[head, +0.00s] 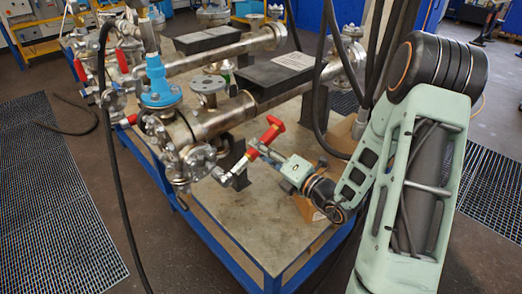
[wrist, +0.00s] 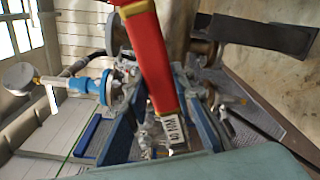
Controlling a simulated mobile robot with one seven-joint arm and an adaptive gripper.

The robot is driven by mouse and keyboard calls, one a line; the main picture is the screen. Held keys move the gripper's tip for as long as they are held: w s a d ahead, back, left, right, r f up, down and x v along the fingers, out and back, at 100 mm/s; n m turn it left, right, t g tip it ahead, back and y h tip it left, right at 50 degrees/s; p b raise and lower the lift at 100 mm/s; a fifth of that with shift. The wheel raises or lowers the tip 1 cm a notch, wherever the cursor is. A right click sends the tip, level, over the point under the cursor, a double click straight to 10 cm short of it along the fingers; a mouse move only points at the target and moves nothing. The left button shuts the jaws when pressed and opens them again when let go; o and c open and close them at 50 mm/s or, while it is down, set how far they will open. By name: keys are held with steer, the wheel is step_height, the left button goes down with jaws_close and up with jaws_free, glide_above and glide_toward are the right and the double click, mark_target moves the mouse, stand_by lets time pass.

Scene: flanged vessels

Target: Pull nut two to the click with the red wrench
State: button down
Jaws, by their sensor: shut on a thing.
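The red wrench (head: 271,131) slants beside the front pipe's flanged end in the head view. My gripper (head: 257,150) is shut on it from the right. In the wrist view the wrench's red handle (wrist: 146,48) runs down from the top edge, with a white "40 MM" label (wrist: 168,131). The gripper's blue-grey fingers (wrist: 160,95) rise on both sides behind it. The wrench's lower end lies near the small valve fittings (head: 197,160). I cannot tell which nut is nut two, or whether the wrench sits on a nut.
The front pipe vessel (head: 220,118) carries a blue fitting (head: 158,82) and stands on a blue-framed table (head: 250,228). A dark box (head: 278,72) sits behind it. A black hose (head: 112,150) hangs at left.

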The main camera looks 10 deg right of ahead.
steer(key=shift+w+a+r, duration=0.1)
steer(key=shift+w+a, duration=0.05)
steer(key=shift+x, duration=1.1)
steer(key=s+d+f+m+p, duration=0.3)
steer(key=f+m+p, duration=0.1)
steer(key=f+m, duration=0.1)
steer(key=shift+s+d+f+m, duration=0.3)
steer(key=shift+s+f, duration=0.05)
steer(key=shift+f, duration=0.3)
stand_by(0.4)
